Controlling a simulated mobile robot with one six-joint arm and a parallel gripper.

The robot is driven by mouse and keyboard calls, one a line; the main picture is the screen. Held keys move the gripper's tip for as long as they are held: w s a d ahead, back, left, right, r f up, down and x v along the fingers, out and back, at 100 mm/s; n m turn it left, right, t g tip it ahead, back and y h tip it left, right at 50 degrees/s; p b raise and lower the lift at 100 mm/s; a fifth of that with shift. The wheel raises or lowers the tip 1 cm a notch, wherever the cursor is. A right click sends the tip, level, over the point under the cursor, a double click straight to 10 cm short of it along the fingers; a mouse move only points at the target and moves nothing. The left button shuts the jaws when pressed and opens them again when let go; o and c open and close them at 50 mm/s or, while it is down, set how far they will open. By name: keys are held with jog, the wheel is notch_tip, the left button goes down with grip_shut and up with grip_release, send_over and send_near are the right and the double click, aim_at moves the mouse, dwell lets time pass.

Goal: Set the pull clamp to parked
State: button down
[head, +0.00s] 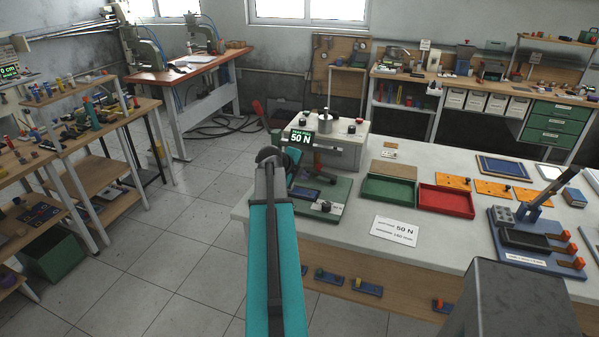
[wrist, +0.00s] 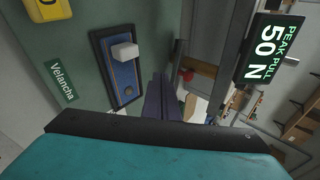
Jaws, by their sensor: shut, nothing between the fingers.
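The pull-test station stands on the near grey table, with a green base plate (head: 338,190) and a display (head: 301,137) reading "50 N". In the wrist view the display (wrist: 271,48) reads "PEAK PULL 50 N". A blue, dark-edged plate (wrist: 128,78) with a white block (wrist: 125,51) lies on the green base (wrist: 75,50). A red knob (wrist: 187,75) shows beside a grey bar. I cannot tell which part is the pull clamp or its setting. My gripper (wrist: 163,98) is shut and empty, right of the blue plate; my arm hides it in the head view.
A green tray (head: 389,203), a red tray (head: 446,213) and a "50 N" card (head: 394,231) lie right of the station. A blue lever fixture (head: 530,240) stands farther right. Left of the table is open tiled floor (head: 170,255).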

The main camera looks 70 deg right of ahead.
aim_at(315, 171)
jog(key=x, duration=0.1)
jog(key=p+x, duration=0.1)
jog(key=x, duration=0.1)
jog(key=shift+d+r+p, duration=0.2)
jog(key=shift+d+p, duration=0.1)
jog(key=shift+d, duration=0.15)
jog(key=shift+s+d+f+p, duration=0.15)
jog(key=shift+d+p, duration=0.25)
jog(key=shift+d, duration=0.35)
jog(key=shift+s+d+r+p, duration=0.1)
jog(key=shift+s+d+p, duration=0.1)
jog(key=shift+d+p, duration=0.4)
jog(key=shift+d+f+b, duration=0.2)
jog(key=shift+d+b, duration=0.15)
jog(key=shift+b, duration=0.3)
jog(key=shift+d+b, duration=0.3)
jog(key=shift+b, duration=0.4)
jog(key=shift+d+b, duration=0.3)
jog(key=shift+b, duration=0.2)
jog(key=shift+r, duration=0.15)
